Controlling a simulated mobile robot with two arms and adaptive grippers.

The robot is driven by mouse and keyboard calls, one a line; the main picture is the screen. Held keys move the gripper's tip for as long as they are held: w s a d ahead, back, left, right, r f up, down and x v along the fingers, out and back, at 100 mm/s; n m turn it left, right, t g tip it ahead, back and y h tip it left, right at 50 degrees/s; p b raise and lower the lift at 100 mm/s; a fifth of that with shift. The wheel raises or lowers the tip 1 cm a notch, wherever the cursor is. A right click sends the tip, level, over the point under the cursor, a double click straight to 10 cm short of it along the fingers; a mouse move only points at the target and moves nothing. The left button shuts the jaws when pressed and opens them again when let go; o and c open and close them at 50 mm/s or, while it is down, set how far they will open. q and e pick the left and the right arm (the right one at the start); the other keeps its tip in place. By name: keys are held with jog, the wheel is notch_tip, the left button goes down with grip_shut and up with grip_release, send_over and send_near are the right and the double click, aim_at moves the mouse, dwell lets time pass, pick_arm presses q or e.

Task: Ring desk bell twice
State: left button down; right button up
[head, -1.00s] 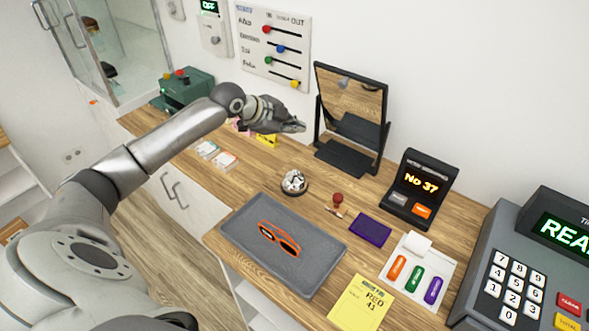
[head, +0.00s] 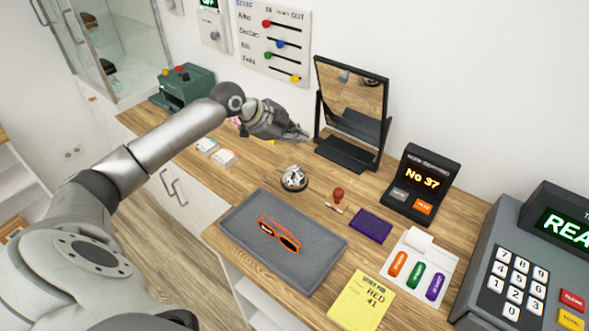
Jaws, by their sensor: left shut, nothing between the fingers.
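The desk bell (head: 294,178) is a small silver dome on a dark base, standing on the wooden counter (head: 262,160) just behind the grey tray. My left gripper (head: 303,135) is shut and empty. It is in the air above the counter, up the picture from the bell and apart from it, with its fingers pointing right toward the mirror. My right gripper is not in view.
A grey tray (head: 240,220) holds orange glasses (head: 279,234). A tilting mirror (head: 350,100) stands close right of my left gripper. A ticket display (head: 420,180), red-handled stamp (head: 338,194), purple pad (head: 371,226) and yellow pad (head: 358,303) lie to the right.

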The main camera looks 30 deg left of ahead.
pick_arm(q)
jog(key=b, duration=0.4)
send_over(296, 170)
notch_tip(296, 170, down, 6)
jog(key=shift+f+b, duration=0.45)
jog(key=shift+f, duration=0.2)
jog(key=shift+f, duration=0.1)
dwell(0.6)
jog(key=shift+f, duration=0.3)
jog(key=shift+f+b, duration=0.3)
jog(key=shift+f, duration=0.15)
dwell(0.6)
dwell(0.3)
jog(key=shift+r+p, duration=0.8)
jog(key=shift+r, duration=0.1)
jog(key=shift+r, duration=0.1)
